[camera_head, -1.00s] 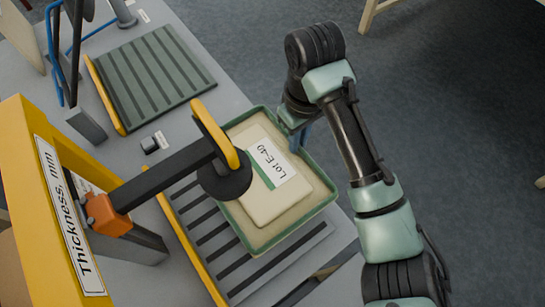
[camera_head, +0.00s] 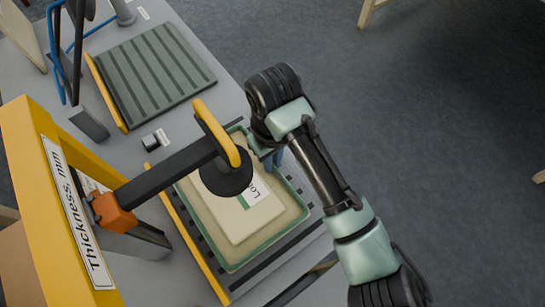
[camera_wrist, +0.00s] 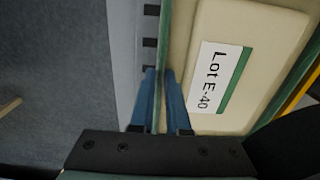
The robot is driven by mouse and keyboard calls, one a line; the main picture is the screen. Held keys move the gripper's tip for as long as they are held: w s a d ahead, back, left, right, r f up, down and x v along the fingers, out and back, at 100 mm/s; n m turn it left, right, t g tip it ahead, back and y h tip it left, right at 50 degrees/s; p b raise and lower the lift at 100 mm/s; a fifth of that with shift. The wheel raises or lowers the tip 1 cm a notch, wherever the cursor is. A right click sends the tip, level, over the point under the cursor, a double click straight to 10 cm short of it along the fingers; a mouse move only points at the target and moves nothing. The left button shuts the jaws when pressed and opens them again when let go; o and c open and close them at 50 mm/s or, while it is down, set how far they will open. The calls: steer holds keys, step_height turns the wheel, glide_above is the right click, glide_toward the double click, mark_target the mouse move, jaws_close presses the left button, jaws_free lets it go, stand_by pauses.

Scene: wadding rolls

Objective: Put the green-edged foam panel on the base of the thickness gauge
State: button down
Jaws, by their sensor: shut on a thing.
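The green-edged foam panel (camera_head: 208,220) is cream with a green rim. A smaller cream pad labelled "Lot E-40" (camera_head: 240,208) lies on it. My gripper (camera_head: 274,160) is shut on the panel's rim at its upper right side; in the wrist view the blue fingers (camera_wrist: 158,78) straddle the green edge (camera_wrist: 163,35). The thickness gauge (camera_head: 75,215) is a yellow frame with a dark arm and a round black foot (camera_head: 228,175) above the panel. The panel covers much of the gauge's striped base (camera_head: 264,268). I cannot tell whether it touches the base.
A second green striped plate (camera_head: 155,75) with a yellow edge lies at the back of the grey table. A small dark block (camera_head: 151,142) with a label sits between the plates. Blue tubing and a black stand are at the upper left. Open floor lies to the right.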

steer(key=c, duration=0.9)
jaws_free()
steer(key=shift+f, duration=0.1)
step_height(320, 180, up, 12)
steer(key=p, duration=0.3)
steer(key=w+a+r+t+y, duration=0.3)
steer(key=w+a+r+t, duration=0.3)
steer(key=w+a+r, duration=0.3)
steer(key=w+a+r+t+y, duration=0.1)
steer(key=a+r+t+y, duration=0.15)
steer(key=r, duration=0.55)
steer(key=w+a+r+t+y, duration=0.1)
steer(key=a+r+t, duration=0.2)
steer(key=r, duration=0.4)
steer(key=s+d+r+m+t+y, duration=0.1)
steer(key=s+d+r+t, duration=0.15)
steer(key=r+t, duration=0.9)
steer(key=s+d+r+m+t+h, duration=0.2)
steer(key=s+d+r+m+h, duration=0.1)
steer(key=s+d+r, duration=0.2)
steer(key=s+d+r+m+t+h, duration=0.2)
steer(key=s+d+r+m+h, duration=0.1)
steer(key=d+r, duration=0.4)
step_height(320, 180, up, 3)
steer(key=shift+s+r+h, duration=0.1)
steer(key=shift+s+h, duration=0.65)
steer(key=shift+s, duration=0.35)
